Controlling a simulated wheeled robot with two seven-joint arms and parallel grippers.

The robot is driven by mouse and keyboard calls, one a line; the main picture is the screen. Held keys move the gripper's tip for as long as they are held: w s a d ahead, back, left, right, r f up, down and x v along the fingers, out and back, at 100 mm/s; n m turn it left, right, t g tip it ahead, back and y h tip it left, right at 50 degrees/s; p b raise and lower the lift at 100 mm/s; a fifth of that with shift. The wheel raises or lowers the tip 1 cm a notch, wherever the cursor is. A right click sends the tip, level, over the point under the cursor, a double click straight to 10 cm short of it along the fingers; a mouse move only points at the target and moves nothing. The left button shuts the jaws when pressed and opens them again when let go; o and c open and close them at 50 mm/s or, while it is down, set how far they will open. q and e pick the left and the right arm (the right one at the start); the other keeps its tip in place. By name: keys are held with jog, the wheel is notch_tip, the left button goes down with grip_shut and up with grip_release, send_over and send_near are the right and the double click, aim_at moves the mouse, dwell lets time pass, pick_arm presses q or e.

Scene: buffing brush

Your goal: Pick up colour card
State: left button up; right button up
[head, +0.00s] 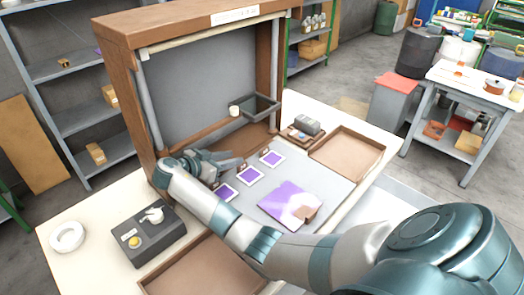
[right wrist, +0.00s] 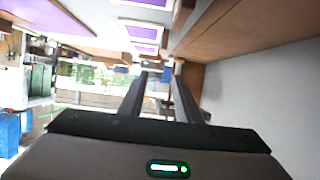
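Three small purple colour cards with white borders lie in a slanting row on the grey mat: a near one (head: 224,191), a middle one (head: 250,175) and a far one (head: 272,158). Cards also show along the top of the right wrist view (right wrist: 143,32). My right gripper (head: 232,161) is beside the row, on its side towards the cabinet. Its two fingers (right wrist: 160,70) stand apart with nothing seen between them. It touches no card that I can make out. My left gripper is not in view.
A larger purple and white panel (head: 283,202) lies on the mat. A wooden cabinet frame (head: 145,120) rises behind my gripper. Brown trays (head: 347,153) lie at the right and front. A dark box (head: 148,238) and white ring (head: 67,236) sit at the left.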

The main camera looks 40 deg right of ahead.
jog(key=shift+s+r, duration=0.2)
jog(key=shift+w+d+f, duration=0.2)
jog(key=shift+d+f, duration=0.2)
jog(key=shift+d, duration=0.2)
jog(key=b, duration=0.4)
send_near(263, 149)
jog(key=x, duration=0.4)
jog(key=shift+d+f, duration=0.15)
jog(key=shift+f, duration=0.2)
jog(key=shift+d, duration=0.2)
jog(key=shift+d, duration=0.1)
jog(key=shift+b+x, duration=0.75)
jog(key=shift+x, duration=1.85)
jog(key=shift+r, duration=0.15)
